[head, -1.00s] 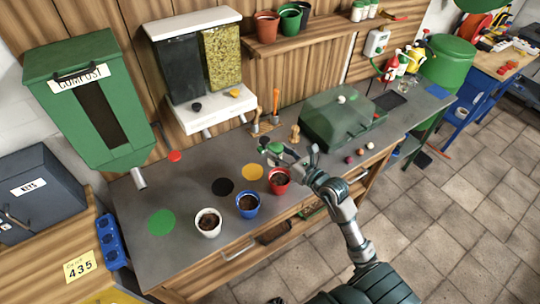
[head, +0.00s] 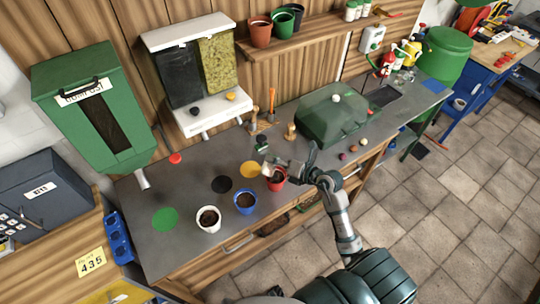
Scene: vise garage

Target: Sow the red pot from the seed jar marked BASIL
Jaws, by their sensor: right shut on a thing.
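The red pot (head: 276,184) stands on the grey bench, dark soil inside, at the right of a row with a blue pot (head: 246,204) and a white pot (head: 208,219). My right gripper (head: 279,168) is over the red pot's back rim, shut on a small pale jar (head: 266,168). The jar looks tilted to the left above the pot; its marking cannot be read, and whether seed falls cannot be told. The gripper partly hides the jar and the pot's rim. My left gripper is not in view.
Green, black and yellow discs (head: 164,219) mark the bench. A green lidded box (head: 335,118) stands behind right, with small coloured balls (head: 353,148) in front. A hopper (head: 198,75) and compost bin (head: 95,110) hang behind. More jars (head: 356,10) stand on the shelf.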

